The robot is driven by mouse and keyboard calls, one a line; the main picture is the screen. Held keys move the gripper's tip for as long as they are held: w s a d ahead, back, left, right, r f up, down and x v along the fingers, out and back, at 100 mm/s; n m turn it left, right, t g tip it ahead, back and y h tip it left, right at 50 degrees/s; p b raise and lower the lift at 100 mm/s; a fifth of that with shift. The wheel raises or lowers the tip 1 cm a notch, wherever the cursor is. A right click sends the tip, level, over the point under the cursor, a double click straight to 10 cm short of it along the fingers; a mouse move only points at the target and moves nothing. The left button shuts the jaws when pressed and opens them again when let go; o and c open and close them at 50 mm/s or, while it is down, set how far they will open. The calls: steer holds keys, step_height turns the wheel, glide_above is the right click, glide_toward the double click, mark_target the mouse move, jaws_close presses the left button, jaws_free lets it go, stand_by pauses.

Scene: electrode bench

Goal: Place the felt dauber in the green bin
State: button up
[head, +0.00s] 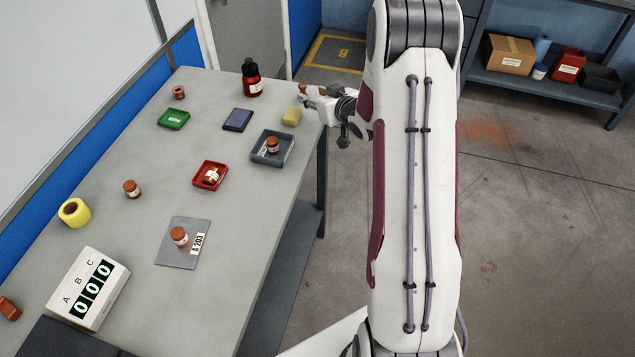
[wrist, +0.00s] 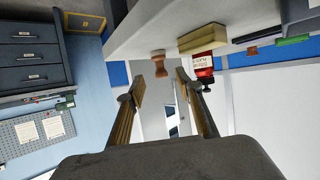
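The green bin (head: 173,120) is a small shallow tray with a white label, at the back left of the table. Two brown, waisted, spool-like pieces look most like a felt dauber: one (head: 305,90) at the back right table corner by my gripper, another (head: 179,92) behind the green bin. I cannot tell which is the dauber. My gripper (head: 316,102) is at the table's right edge. In the wrist view the picture is upside down; my gripper (wrist: 161,86) is open and empty, with the nearer brown piece (wrist: 158,64) just beyond its fingertips.
A yellow block (head: 291,117), dark red bottle (head: 251,78) and purple pad (head: 237,119) stand near. The front has a counter box (head: 88,289) and yellow roll (head: 74,212).

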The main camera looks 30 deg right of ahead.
steer(key=s+a+r+g+h, duration=0.1)
steer(key=s+a+r+g, duration=0.1)
steer(key=s+a+r, duration=0.45)
steer(key=s+a+r+g+h, duration=0.25)
steer(key=s+r, duration=0.45)
steer(key=r, duration=0.4)
steer(key=s+a+g+y, duration=0.1)
steer(key=s+a, duration=0.3)
steer(key=s, duration=0.5)
steer(key=s+a+r+g+y, duration=0.1)
steer(key=s+a, duration=0.4)
steer(key=s, duration=0.5)
steer(key=s+a+g+y, duration=0.1)
steer(key=s+a, duration=0.4)
steer(key=s, duration=0.5)
steer(key=shift+s+a+r+y, duration=0.15)
steer(key=shift+s+r+y, duration=0.1)
steer(key=shift+y, duration=0.1)
steer(key=shift+w, duration=0.1)
steer(key=shift+c, duration=0.3)
